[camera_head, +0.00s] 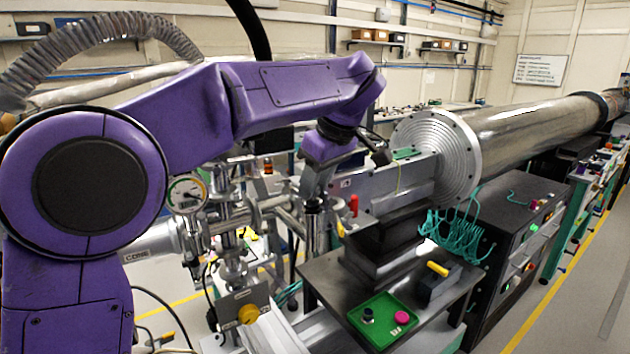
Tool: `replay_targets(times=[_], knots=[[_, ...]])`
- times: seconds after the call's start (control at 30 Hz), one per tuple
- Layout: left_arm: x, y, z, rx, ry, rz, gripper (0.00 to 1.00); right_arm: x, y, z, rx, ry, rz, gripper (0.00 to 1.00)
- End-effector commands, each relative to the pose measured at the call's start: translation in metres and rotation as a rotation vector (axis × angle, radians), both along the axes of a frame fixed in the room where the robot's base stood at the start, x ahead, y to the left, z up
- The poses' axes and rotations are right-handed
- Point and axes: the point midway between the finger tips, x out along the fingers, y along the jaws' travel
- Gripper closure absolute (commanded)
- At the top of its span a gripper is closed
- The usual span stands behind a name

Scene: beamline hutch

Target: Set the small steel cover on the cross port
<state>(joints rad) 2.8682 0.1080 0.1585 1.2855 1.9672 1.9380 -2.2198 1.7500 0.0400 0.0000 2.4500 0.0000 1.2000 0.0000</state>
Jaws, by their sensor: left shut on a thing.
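My purple left arm reaches in from the left, and its wrist bends down at the middle of the view. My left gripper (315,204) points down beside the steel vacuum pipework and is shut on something. The held thing is too small and too closely screened by the fingers to make out, so I cannot tell its shape. The steel cross (235,215) with its pipes and flanges stands left of the gripper, partly behind my arm. I cannot tell which opening is the cross port. My right gripper is not in view.
A round pressure gauge (187,195) stands left of the cross. A green tray (372,338) holds a dark blue part (367,316) and a pink disc (402,317). A yellow-handled block (438,280) lies beside it. A large flanged steel tube (520,122) runs back right.

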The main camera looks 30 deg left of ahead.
Motion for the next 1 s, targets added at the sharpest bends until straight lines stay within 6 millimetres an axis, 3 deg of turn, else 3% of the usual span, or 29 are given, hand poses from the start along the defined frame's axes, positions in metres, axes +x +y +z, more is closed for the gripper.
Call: replay_targets(times=[0.23,0.27,0.33,0.67,0.77,1.0], knots=[[0.000,0.000,0.000,0.000,0.000,0.001,0.98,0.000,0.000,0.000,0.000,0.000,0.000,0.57],[0.000,0.000,0.000,0.000,0.000,0.001,0.62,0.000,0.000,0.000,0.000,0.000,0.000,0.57],[0.000,0.000,0.000,0.000,0.000,0.000,0.39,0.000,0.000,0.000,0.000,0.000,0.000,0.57],[0.000,-0.001,0.003,0.001,-0.001,0.000,0.38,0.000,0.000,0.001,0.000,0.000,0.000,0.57],[-0.001,-0.007,0.018,0.001,-0.002,0.000,0.38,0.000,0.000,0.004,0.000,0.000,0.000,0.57],[-0.004,-0.029,0.073,0.000,-0.004,0.001,0.38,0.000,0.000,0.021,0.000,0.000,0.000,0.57]])
